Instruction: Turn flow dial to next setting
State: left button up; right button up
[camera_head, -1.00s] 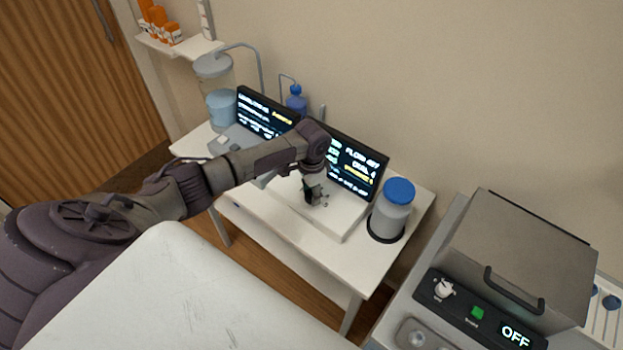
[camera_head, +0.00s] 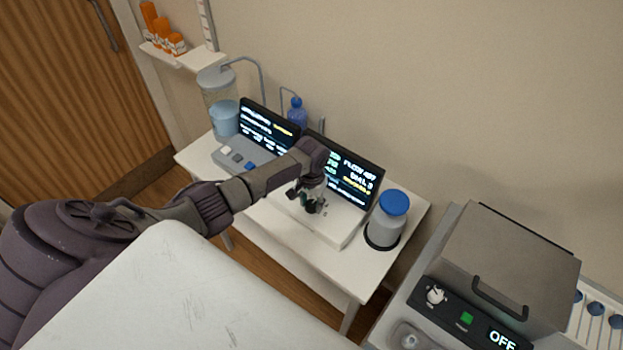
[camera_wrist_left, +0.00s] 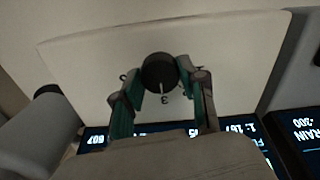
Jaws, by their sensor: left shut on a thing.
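The flow dial (camera_wrist_left: 158,72) is a round black knob with a white pointer line on a pale panel in the left wrist view. The pointer is toward a printed 3 just below the knob. My left gripper (camera_wrist_left: 160,78) has its two green-grey fingers on either side of the dial, shut on it. In the head view, my left gripper (camera_head: 311,200) reaches down onto the white console (camera_head: 330,230), its arm partly covering the console's screen (camera_head: 352,178). The dial is hidden there by the fingers. The screen's dial line seems to read 3. My right gripper is not in view.
A grey bottle with a blue cap (camera_head: 388,222) stands right of the console on the white table (camera_head: 372,268). A second device with a screen (camera_head: 268,122) is to the left. A metal box unit (camera_head: 510,260) showing OFF stands at the right.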

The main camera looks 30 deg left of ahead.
aim_at(312, 204)
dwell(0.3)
pick_arm(q)
jog(key=o, duration=1.1)
jog(key=shift+o, duration=0.2)
notch_tip(312, 204, up, 12)
